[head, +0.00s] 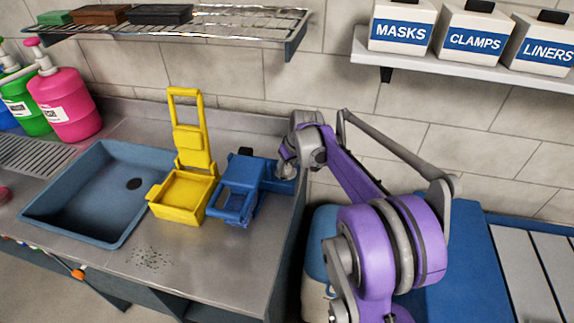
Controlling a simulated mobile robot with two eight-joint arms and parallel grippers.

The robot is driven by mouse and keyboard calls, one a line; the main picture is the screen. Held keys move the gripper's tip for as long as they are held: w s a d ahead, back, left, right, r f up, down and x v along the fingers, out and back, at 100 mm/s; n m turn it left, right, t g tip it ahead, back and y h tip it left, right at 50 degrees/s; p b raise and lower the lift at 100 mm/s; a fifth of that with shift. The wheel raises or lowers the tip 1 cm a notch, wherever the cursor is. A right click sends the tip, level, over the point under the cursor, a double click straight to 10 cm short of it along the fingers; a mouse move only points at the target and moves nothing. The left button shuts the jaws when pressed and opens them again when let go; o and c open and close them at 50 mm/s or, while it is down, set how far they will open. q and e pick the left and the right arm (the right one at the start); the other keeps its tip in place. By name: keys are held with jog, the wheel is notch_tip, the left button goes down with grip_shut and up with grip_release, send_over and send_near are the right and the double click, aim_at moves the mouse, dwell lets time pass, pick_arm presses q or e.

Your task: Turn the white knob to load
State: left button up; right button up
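I cannot make out a white knob; my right gripper may hide it. A blue device (237,190) with an open frame at its front stands on the grey counter, right of a yellow device (184,194) with a tall raised back. My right gripper (284,168) is at the right side of the blue device, near the counter's right end. It is small and partly hidden by its own wrist, so I cannot tell whether its fingers are open, shut or touching the device. My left gripper is not in view.
A blue sink (93,197) is left of the yellow device. Pink (67,105) and green pump bottles stand at the back left. A wire shelf (230,24) and a shelf of white boxes (400,27) hang above. Dark specks (152,258) lie on the otherwise clear front counter.

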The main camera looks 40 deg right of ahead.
dwell(0.3)
jog(key=v, duration=1.1)
jog(key=shift+p, duration=0.3)
jog(key=s+a+f, duration=0.2)
jog(key=s+a, duration=0.3)
jog(key=a, duration=0.3)
jog(key=s+a+f, duration=0.2)
jog(key=s+a, duration=0.2)
jog(key=a, duration=0.4)
jog(key=shift+n+t, duration=0.4)
jog(key=shift+n, duration=0.1)
jog(key=s+a+f, duration=0.2)
jog(key=s, duration=0.2)
jog(key=s+a+f, duration=0.3)
jog(key=s, duration=0.1)
jog(key=s+a+f+p, duration=0.1)
jog(key=s+a+f, duration=0.2)
jog(key=s, duration=0.1)
jog(key=shift+s+a+f, duration=0.1)
jog(key=shift+s+a, duration=0.15)
jog(key=shift+s, duration=0.05)
